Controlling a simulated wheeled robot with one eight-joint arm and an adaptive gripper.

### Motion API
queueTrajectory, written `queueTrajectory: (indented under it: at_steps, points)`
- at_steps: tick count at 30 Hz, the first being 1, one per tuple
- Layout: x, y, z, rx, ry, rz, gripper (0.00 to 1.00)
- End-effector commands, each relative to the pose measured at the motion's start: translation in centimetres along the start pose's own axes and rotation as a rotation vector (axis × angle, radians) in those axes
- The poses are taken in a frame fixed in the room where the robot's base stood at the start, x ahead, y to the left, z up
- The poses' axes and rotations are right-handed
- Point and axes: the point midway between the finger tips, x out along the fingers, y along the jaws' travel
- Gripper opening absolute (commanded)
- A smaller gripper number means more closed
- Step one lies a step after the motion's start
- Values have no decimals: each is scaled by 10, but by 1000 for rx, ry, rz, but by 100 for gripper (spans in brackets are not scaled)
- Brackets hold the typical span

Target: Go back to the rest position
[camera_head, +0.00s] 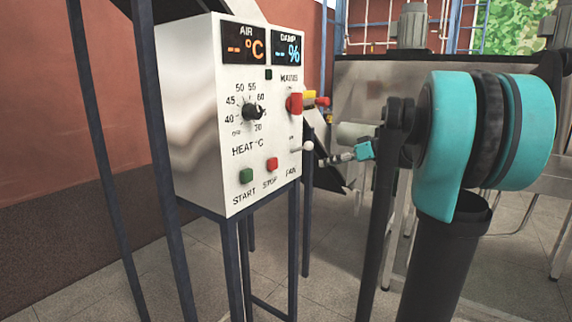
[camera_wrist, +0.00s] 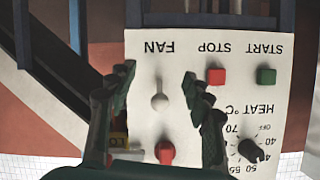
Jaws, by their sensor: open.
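My gripper (camera_wrist: 158,82) is open in the wrist view, its two dark fingers apart and empty. In the head view my gripper (camera_head: 326,161) is small, just right of the white control panel (camera_head: 200,120). The panel shows upside down in the wrist view. The white-tipped FAN lever (camera_wrist: 160,102) appears between the fingers there; whether they touch it I cannot tell. It also shows in the head view (camera_head: 308,146), close to the gripper's tip. The red mains switch (camera_head: 294,103) also appears between the fingers, lower in the wrist view (camera_wrist: 165,152).
The panel has a black heat dial (camera_head: 251,112), a green START button (camera_head: 246,176) and a red STOP button (camera_head: 272,164). Dark blue frame legs (camera_head: 232,270) stand below it. A grey metal machine (camera_head: 365,85) is behind. Floor (camera_head: 330,270) shows between the frame and my arm.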

Motion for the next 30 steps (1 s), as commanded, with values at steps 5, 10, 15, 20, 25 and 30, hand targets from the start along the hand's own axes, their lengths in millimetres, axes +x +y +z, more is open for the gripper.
queueTrajectory:
  at_steps: [5,10,15,20,25,30]
  points:
    - [31,-51,114,180,-245,79,51]
    - [34,-91,226,330,-445,240,51]
    - [14,-122,329,437,-577,464,51]
    - [-11,-135,390,489,-616,644,51]
    - [-24,-139,414,507,-618,729,51]
    - [-26,-138,415,509,-618,736,51]
